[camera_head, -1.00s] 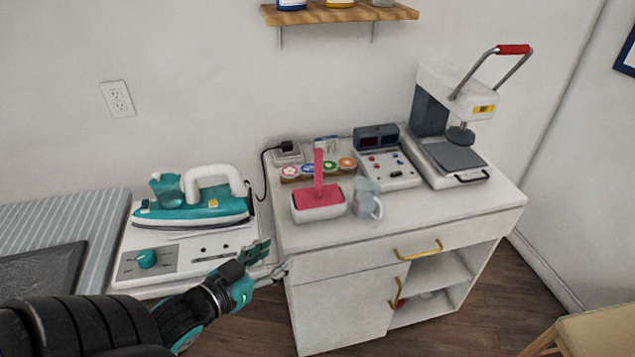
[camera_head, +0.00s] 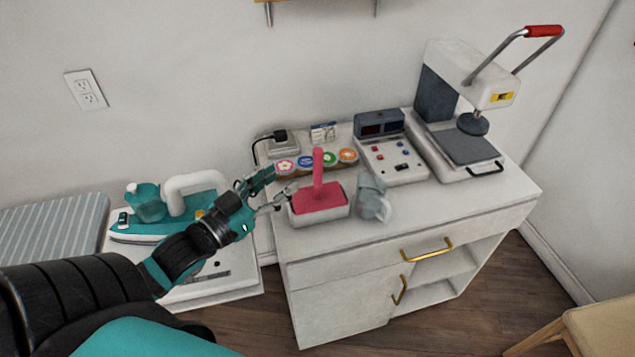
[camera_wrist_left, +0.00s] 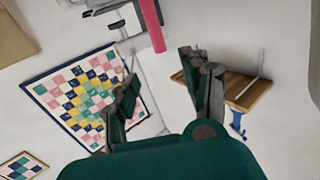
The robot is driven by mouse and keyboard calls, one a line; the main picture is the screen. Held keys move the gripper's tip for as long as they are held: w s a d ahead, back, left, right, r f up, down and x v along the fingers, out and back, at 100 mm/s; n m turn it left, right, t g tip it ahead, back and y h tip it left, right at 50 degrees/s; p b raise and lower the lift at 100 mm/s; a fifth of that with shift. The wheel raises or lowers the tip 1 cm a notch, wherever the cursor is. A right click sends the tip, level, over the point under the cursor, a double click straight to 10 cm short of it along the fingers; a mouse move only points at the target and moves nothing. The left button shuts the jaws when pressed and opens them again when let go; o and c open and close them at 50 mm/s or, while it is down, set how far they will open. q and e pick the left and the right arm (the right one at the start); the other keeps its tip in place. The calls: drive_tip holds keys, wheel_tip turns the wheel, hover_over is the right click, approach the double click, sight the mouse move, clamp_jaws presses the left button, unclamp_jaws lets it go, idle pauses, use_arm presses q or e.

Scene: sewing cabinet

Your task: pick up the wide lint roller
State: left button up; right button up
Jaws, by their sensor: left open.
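The wide lint roller (camera_head: 319,200) stands on the white cabinet top, with a pink upright handle and a pink upper body over a white lower part. Its pink handle also shows in the left wrist view (camera_wrist_left: 152,24), beyond and between the fingers. My left gripper (camera_head: 277,190) is open and empty, just left of the roller in the head view, with its fingertips near the roller's left edge. In the left wrist view my left gripper (camera_wrist_left: 160,75) has its two fingers spread apart. My right gripper is not in view.
A translucent grey cup (camera_head: 372,198) stands close right of the roller. Several round coloured labels (camera_head: 308,163) lie behind it, with a control box (camera_head: 392,158) and a heat press (camera_head: 468,140) further right. A teal iron (camera_head: 165,218) sits at left. The cabinet's front right top (camera_head: 450,205) is clear.

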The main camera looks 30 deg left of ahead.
sight(315, 159)
use_arm(q)
drive_tip(key=w, duration=0.4)
drive_tip(key=w+p, duration=0.1)
drive_tip(key=w, duration=0.1)
drive_tip(key=shift+w+d, duration=0.25)
drive_tip(key=shift+w+d+f, duration=0.1)
drive_tip(key=shift+w+d, duration=0.05)
drive_tip(key=shift+w, duration=0.65)
drive_tip(key=w, duration=0.3)
drive_tip(key=w+f+p, duration=0.1)
drive_tip(key=shift+w+d, duration=0.15)
drive_tip(key=shift+d, duration=0.15)
drive_tip(key=shift+w, duration=0.15)
clamp_jaws()
